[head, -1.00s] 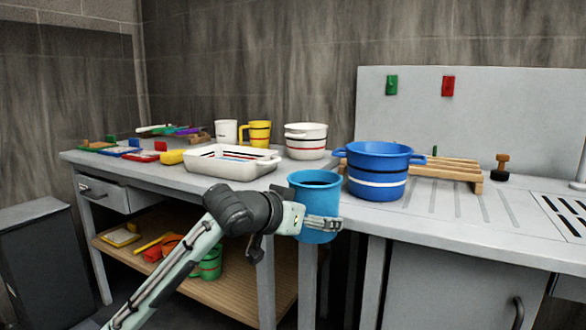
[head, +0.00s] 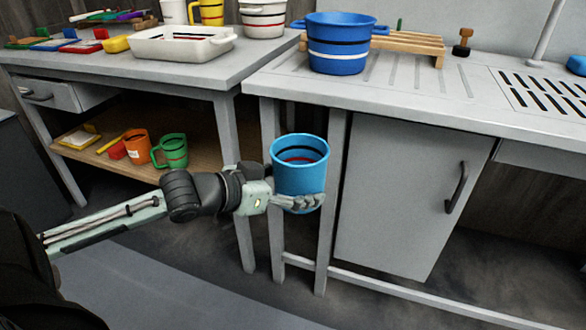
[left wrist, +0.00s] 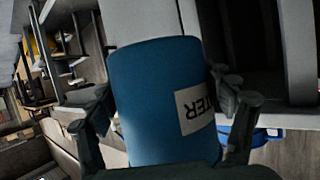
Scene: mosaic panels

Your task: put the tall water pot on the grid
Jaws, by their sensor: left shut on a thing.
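The tall water pot (head: 299,180) is a blue cylinder with dark and red bands showing inside its open top. It is upright in the head view, in front of the counter legs and below the worktop. My left gripper (head: 298,203) is shut on its lower part. In the left wrist view the pot (left wrist: 155,95) lies between the fingers of my left gripper (left wrist: 165,115), and a white label reading "TER" shows in part. The black-slotted grid (head: 532,92) is set in the counter at the right, well away from the pot. My right gripper is not in view.
A wide blue pot (head: 338,45) with handles stands near the counter's left end, before a wooden rack (head: 412,42). A white tray (head: 180,45) is on the left table. Counter (head: 440,95) room is clear between wide pot and grid. A cabinet (head: 405,200) stands below.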

